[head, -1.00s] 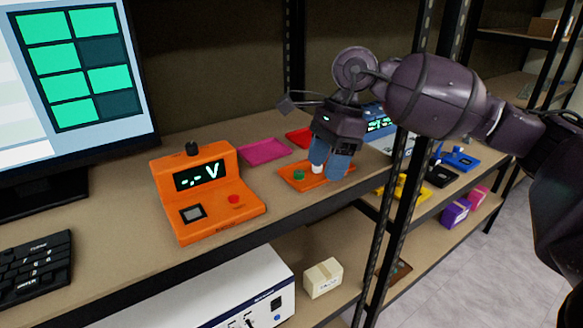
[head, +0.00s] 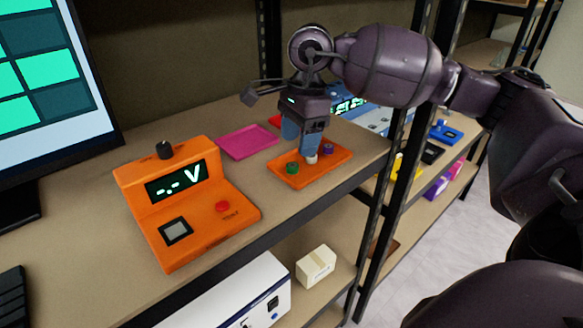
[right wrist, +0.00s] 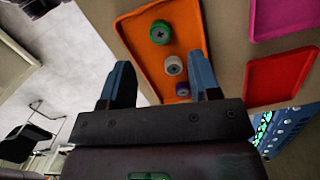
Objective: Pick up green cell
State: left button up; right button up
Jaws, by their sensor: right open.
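The green cell (head: 292,168) stands on the left part of an orange tray (head: 318,173) on the shelf. A white cell (head: 311,158) and a purple cell (head: 328,148) stand in a row with it. My right gripper (head: 301,145) is open and points down over the tray, close to the cells. In the right wrist view, the green cell (right wrist: 160,32) lies beyond the fingertips, while the white cell (right wrist: 173,66) and purple cell (right wrist: 182,89) appear between the open fingers (right wrist: 160,80). Nothing is held. My left gripper is not in view.
An orange voltage meter (head: 190,205) stands left of the tray. A magenta tray (head: 247,141) and a red tray (head: 274,121) lie behind. A black shelf post (head: 385,205) stands to the right, and a monitor (head: 50,90) at the far left.

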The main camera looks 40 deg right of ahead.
aim_at(293, 165)
jog(key=shift+w+a+f, duration=0.1)
jog(key=shift+a+f, duration=0.1)
jog(key=shift+f, duration=0.65)
jog(key=shift+a+f, duration=0.2)
jog(key=shift+f, duration=0.65)
jog(key=shift+w+a+f, duration=0.1)
jog(key=shift+a+f, duration=0.1)
jog(key=shift+f, duration=0.65)
jog(key=c, duration=1)
